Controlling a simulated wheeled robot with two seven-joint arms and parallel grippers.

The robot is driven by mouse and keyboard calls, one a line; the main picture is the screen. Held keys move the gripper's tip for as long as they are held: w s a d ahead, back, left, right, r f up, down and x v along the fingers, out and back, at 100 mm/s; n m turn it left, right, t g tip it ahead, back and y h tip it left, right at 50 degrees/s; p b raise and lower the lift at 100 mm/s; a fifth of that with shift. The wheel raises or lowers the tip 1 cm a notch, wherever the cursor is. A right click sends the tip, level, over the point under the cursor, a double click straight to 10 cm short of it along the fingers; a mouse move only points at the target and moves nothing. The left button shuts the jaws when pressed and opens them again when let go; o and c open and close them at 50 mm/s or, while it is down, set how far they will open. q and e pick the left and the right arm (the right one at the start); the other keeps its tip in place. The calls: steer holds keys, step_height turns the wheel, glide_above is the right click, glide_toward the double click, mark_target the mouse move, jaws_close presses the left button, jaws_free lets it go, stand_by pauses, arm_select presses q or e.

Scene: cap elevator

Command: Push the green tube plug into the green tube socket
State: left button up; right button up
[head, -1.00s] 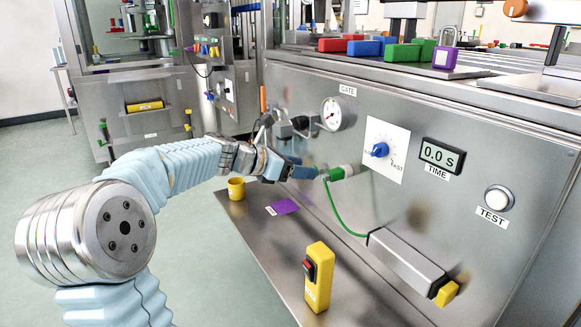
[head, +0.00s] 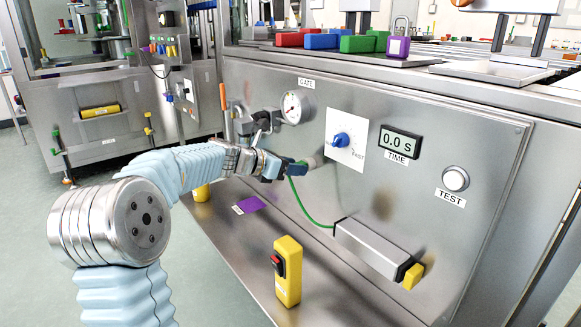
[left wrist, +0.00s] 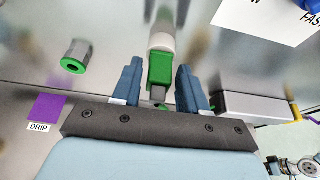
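In the left wrist view, the green plug (left wrist: 160,70), a green block with a grey end, lies between the fingers of my left gripper (left wrist: 160,66). Narrow gaps show on both sides, so the gripper looks open around it. A whitish cylinder (left wrist: 162,42) adjoins its far end. A grey socket with a green ring (left wrist: 73,57) sits apart to the left. In the head view, my left gripper (head: 304,167) is at the steel panel and mostly hides the plug. The green tube (head: 308,213) hangs from there to a grey box. My right gripper is out of view.
The grey box (head: 372,250) with a yellow end juts from the panel below right. A yellow switch box (head: 288,272) stands on the shelf, near a purple pad (head: 249,203). A gauge (head: 294,107) and blue knob (head: 342,140) are above the gripper.

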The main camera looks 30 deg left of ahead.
arm_select(q)
jaws_close()
steer(key=shift+s, duration=0.1)
steer(key=s, duration=0.1)
steer(key=s+a, duration=0.1)
steer(key=s, duration=0.1)
steer(key=s+a, duration=0.1)
steer(key=shift+s, duration=0.25)
stand_by(0.4)
steer(key=shift+f+b, duration=0.1)
steer(key=shift+b, duration=0.2)
